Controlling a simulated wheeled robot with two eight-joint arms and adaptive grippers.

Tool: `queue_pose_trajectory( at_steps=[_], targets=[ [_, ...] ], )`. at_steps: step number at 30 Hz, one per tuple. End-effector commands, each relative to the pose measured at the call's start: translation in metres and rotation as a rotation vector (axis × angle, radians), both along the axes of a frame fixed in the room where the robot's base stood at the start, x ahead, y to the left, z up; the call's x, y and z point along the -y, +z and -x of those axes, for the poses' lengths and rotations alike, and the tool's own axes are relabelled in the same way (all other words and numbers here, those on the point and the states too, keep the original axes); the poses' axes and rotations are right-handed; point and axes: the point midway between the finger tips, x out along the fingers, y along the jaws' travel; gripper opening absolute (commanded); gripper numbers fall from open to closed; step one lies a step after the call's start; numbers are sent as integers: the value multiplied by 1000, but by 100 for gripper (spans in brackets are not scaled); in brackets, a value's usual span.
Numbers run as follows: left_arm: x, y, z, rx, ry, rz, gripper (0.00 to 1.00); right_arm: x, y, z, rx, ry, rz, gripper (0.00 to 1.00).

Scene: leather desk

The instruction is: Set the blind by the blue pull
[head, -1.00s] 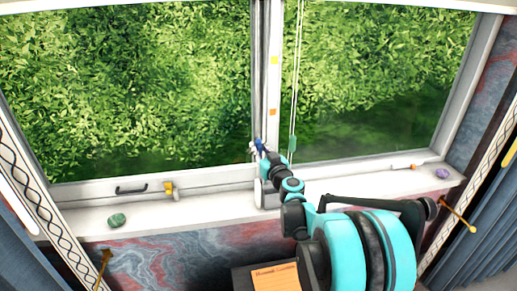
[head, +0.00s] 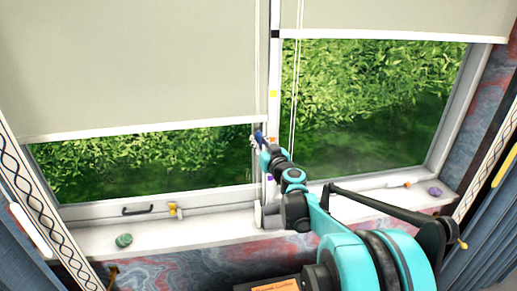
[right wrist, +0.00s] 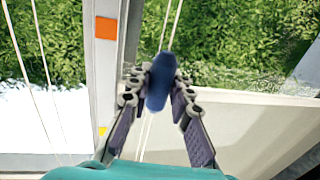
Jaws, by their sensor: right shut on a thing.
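The blue pull (head: 259,136) is between the fingers of my right gripper (head: 257,142), beside the middle window post. In the right wrist view the dark blue pull (right wrist: 160,85) sits between the two fingertips of the right gripper (right wrist: 159,92), with pale cords running past it. The left blind (head: 130,60) is cream and hangs over more than half of the left pane. The right blind (head: 400,15) covers only the visible top of the right pane. My left gripper is not in view.
Coloured marks run down the post, among them a yellow one (head: 273,93) and an orange one (right wrist: 105,28). Another cord pair (head: 295,90) hangs right of the post. On the sill are a green stone (head: 124,240) and a purple stone (head: 435,191).

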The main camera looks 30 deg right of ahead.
Motion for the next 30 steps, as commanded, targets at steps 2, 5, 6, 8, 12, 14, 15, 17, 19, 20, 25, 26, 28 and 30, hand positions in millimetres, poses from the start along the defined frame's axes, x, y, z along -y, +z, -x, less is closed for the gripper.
queue_pose_trajectory(
  at_steps=[2,5,6,8,12,14,15,17,19,20,25,26,28,30],
  targets=[
    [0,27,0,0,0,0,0,0,37,0,0,0,-1,0],
    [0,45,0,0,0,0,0,0,65,0,0,0,-1,0],
    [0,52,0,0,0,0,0,0,74,0,0,0,-1,0],
    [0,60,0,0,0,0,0,0,88,0,0,0,-1,0],
    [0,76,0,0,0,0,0,0,113,0,0,0,-1,0],
    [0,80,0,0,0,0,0,0,120,0,0,0,-1,0],
    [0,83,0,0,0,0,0,0,124,0,0,0,-1,0],
    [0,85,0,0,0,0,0,0,129,0,0,0,-1,0],
    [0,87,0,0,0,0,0,0,132,0,0,0,-1,0],
    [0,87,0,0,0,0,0,0,133,0,0,0,-1,0],
    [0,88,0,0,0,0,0,0,135,0,0,0,-1,0],
    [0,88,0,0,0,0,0,0,134,0,0,0,-1,0],
    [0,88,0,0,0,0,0,0,134,0,0,0,-1,0],
    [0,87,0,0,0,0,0,0,134,0,0,0,0,0]
  ],
)
